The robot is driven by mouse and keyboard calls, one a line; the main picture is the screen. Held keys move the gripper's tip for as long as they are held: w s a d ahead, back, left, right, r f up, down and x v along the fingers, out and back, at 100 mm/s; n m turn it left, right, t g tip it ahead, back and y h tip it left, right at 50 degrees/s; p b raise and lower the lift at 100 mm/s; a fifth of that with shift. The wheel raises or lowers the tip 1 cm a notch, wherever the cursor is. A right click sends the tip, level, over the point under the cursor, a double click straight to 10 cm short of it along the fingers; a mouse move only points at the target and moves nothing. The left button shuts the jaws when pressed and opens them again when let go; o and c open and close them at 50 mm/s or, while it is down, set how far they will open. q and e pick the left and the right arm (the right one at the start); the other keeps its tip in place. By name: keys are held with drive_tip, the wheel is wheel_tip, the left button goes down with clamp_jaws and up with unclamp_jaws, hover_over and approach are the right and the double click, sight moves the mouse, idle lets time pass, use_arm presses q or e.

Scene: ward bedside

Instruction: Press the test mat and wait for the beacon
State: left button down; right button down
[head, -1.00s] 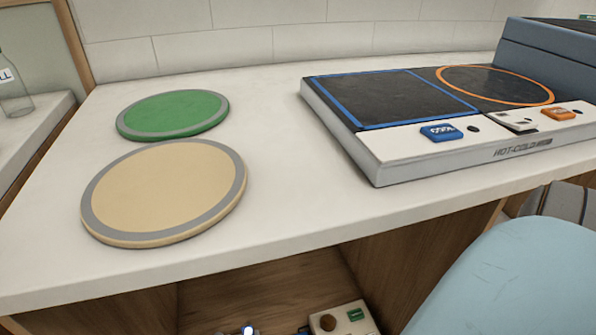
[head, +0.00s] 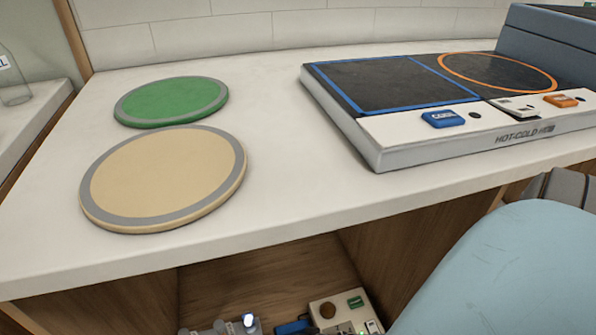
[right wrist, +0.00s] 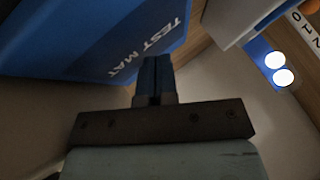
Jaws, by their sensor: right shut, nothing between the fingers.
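The blue test mat (right wrist: 90,35), with white "TEST MAT" lettering, fills the upper left of the right wrist view. My right gripper (right wrist: 152,62) is shut and empty. Its fingertips overlap the mat's edge near the lettering in that view; I cannot tell whether they touch it. Two bright white lamps (right wrist: 280,68) on a blue-lit face glow at the right of the wrist view. I cannot tell whether they are the beacon. In the head view a small bluish-white light (head: 248,320) glows on the shelf below the counter. My left gripper is not in view.
On the white counter (head: 290,190) lie a green disc (head: 172,101) and a tan disc (head: 165,180), both grey-rimmed. A hot-cold plate unit (head: 400,85) stands at the right. On the wooden shelf below is a box (head: 335,312) with a brown knob and green button.

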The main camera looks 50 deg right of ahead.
drive_tip(key=shift+d+f+b, duration=0.1)
drive_tip(key=shift+f+b, duration=0.25)
drive_tip(key=shift+f, duration=0.2)
drive_tip(key=shift+s+d+f, duration=0.1)
drive_tip(key=shift+s+f, duration=0.1)
idle(0.6)
drive_tip(key=shift+s+d+r+p, duration=0.1)
drive_tip(key=shift+d+r+p, duration=0.05)
drive_tip(key=shift+r+p, duration=0.35)
drive_tip(key=shift+s+d+r+p, duration=0.1)
drive_tip(key=shift+r+p, duration=0.25)
drive_tip(key=shift+p, duration=0.1)
drive_tip(key=shift+r, duration=0.1)
drive_tip(key=r+p, duration=0.1)
drive_tip(key=p, duration=0.1)
drive_tip(key=r+p, duration=0.4)
drive_tip(key=shift+w+a+r, duration=0.1)
drive_tip(key=shift+w+a, duration=0.1)
drive_tip(key=shift+a, duration=0.05)
drive_tip(key=shift+a, duration=0.1)
idle(0.4)
